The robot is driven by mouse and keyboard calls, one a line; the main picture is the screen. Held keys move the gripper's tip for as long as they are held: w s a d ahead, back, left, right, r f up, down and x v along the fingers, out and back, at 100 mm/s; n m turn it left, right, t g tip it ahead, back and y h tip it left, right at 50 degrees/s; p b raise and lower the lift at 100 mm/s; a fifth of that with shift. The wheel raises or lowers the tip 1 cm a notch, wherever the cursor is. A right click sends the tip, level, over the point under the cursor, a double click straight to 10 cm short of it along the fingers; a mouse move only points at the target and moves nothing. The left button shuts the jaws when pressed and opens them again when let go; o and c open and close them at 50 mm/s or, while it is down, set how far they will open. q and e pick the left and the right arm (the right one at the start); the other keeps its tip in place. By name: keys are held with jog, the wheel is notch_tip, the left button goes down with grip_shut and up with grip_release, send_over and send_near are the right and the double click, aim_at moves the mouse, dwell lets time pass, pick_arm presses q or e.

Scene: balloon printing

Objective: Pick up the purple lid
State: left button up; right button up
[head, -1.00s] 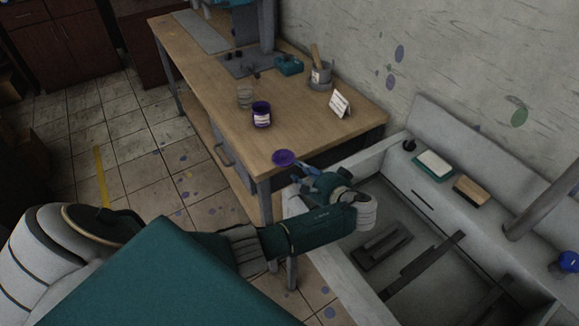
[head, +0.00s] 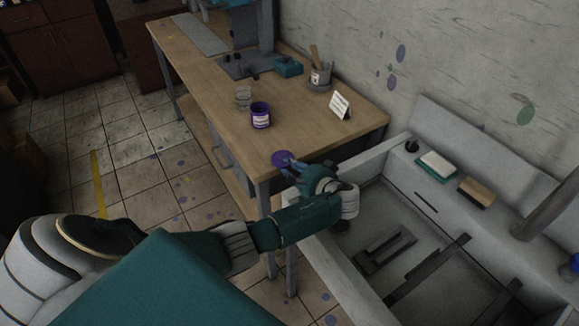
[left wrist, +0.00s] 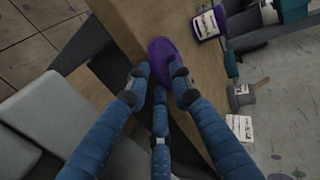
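The purple lid (head: 280,158) lies at the near corner of the wooden table. It also shows in the left wrist view (left wrist: 163,54), just ahead of my left gripper's fingertips. My left gripper (head: 294,164) reaches in from the sink side, with its blue fingertips at the lid's near edge. In the left wrist view the left gripper (left wrist: 161,84) has its fingers apart, with the lid's near edge at the gap. I cannot tell whether they touch it. My right gripper is not in view.
An open purple jar (head: 260,116) and a clear glass (head: 243,97) stand farther back on the table (head: 205,82). A white label card (head: 340,104) and a grey pot (head: 319,79) are to the right. The sink wall (head: 372,161) is close beside my left arm.

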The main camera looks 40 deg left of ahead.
pick_arm(q)
grip_shut()
jog(key=r+p+v, duration=0.1)
jog(key=p+v, duration=0.8)
jog(key=v, duration=0.7)
jog(key=shift+a, duration=0.3)
